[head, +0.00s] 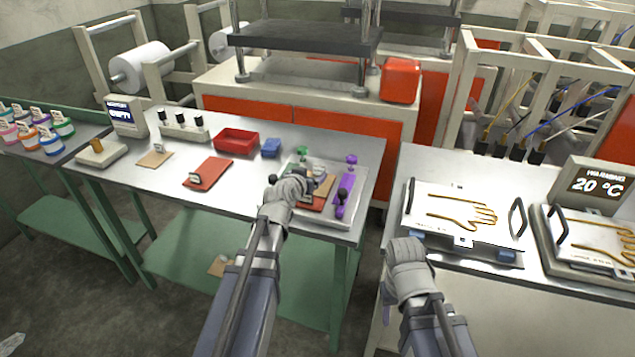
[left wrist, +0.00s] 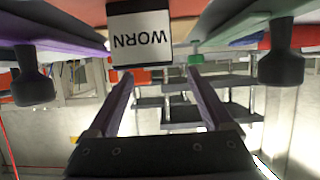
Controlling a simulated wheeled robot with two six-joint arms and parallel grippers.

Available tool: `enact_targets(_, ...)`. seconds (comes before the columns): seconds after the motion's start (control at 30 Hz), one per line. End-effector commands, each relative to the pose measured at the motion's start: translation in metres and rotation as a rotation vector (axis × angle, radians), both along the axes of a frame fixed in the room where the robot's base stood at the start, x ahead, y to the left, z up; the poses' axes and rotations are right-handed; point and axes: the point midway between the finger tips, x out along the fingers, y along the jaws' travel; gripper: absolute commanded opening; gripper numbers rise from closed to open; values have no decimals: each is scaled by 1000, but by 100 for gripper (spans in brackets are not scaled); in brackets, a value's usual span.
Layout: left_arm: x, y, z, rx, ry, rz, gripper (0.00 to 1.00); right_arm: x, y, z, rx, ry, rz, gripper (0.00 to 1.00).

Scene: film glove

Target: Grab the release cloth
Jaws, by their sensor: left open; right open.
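No cloth is plainly marked as the release cloth. A flat red piece with a small tag (head: 208,173) lies on the left table. A tan piece (head: 325,187) and other red pieces lie in the pale tray (head: 335,219), partly hidden by my arm. My left gripper (head: 294,188) is over this tray. In the left wrist view its two fingers (left wrist: 160,80) are apart with nothing between them, below a white tag reading WORN (left wrist: 141,37). My right gripper (head: 405,258) is at the front edge of the right table, empty; its fingertips are mostly hidden.
A purple strip with knobs (head: 344,190) and a green knob (head: 302,152) are at the tray. A red bin (head: 236,140), blue block (head: 271,148) and tan patch (head: 155,158) stand left. A glove-shaped mould plate (head: 430,198) lies near my right gripper.

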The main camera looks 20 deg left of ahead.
Motion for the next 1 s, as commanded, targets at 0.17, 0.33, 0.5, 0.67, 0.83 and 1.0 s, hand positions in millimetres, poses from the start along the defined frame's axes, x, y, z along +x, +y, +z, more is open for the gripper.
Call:
enact_targets(0.17,8,-1,-4,-1,0,0,85,0,0,-4,0,0,0,50)
enact_targets(0.33,17,-3,-11,1,0,-2,85,0,0,-11,0,0,0,50)
enact_targets(0.5,38,-10,-25,1,0,-2,85,0,0,-25,0,0,0,50)
enact_targets(0.67,54,-9,-29,0,0,0,85,0,0,-29,0,0,0,50)
enact_targets(0.83,53,-10,-28,0,0,0,85,0,0,-28,0,0,0,50)
enact_targets(1.0,53,-10,-28,0,0,0,70,0,0,-28,0,0,0,50)
